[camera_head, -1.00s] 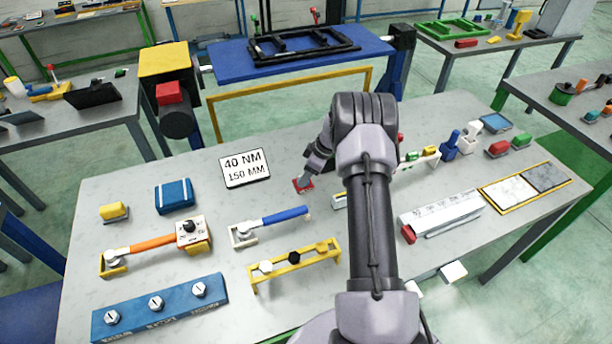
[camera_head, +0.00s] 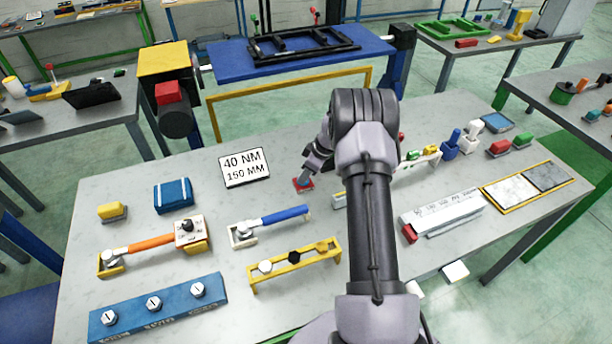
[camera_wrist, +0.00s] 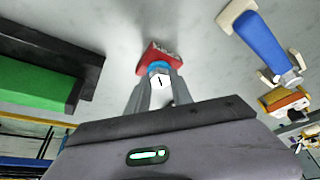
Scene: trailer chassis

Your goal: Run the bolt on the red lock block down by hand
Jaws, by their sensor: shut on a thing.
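The red lock block (camera_head: 303,187) sits on the grey bench, just right of the 40 NM / 150 MM sign, and is mostly covered by my gripper in the head view. In the wrist view the red block (camera_wrist: 151,52) shows pale lettering on its side and a blue ring above it. A bolt (camera_wrist: 160,82) with a pale head and a dark line mark stands at that ring. My gripper (camera_wrist: 158,88) is shut on the bolt head, one finger on each side. The bolt's thread is hidden, so I cannot tell how deep it sits.
The sign (camera_head: 244,168), a blue-handled wrench (camera_head: 272,222), an orange-handled wrench (camera_head: 148,243) and a yellow rack (camera_head: 295,263) lie to the left and front. A white box (camera_head: 440,212) and several small coloured items are to the right. The bench around the block is clear.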

